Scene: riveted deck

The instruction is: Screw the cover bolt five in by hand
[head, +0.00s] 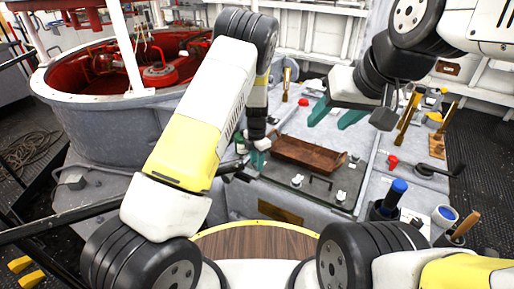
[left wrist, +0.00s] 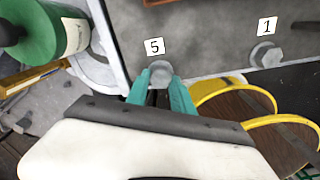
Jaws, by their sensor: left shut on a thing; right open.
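The grey cover (head: 320,188) lies flat on the bench ahead, with bolts and white number tags around its edge. In the left wrist view, bolt five (left wrist: 160,70) is at the cover's edge beside the tag "5" (left wrist: 154,47). My left gripper (left wrist: 161,86) is shut on it, teal fingers on either side of its head. How deep the bolt sits is hidden. In the head view my left gripper (head: 257,159) is at the cover's left side, partly hidden by its arm. My right gripper (head: 337,116) is open and empty, above the cover's far side.
A brown tray (head: 308,155) lies on the cover. Bolt one (left wrist: 266,55) stands beside its tag in the left wrist view. A green bottle-like thing (left wrist: 45,30) is close to my left gripper. Blue-topped tools (head: 396,194) stand at the right. A round red-lined hatch (head: 95,90) is at the left.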

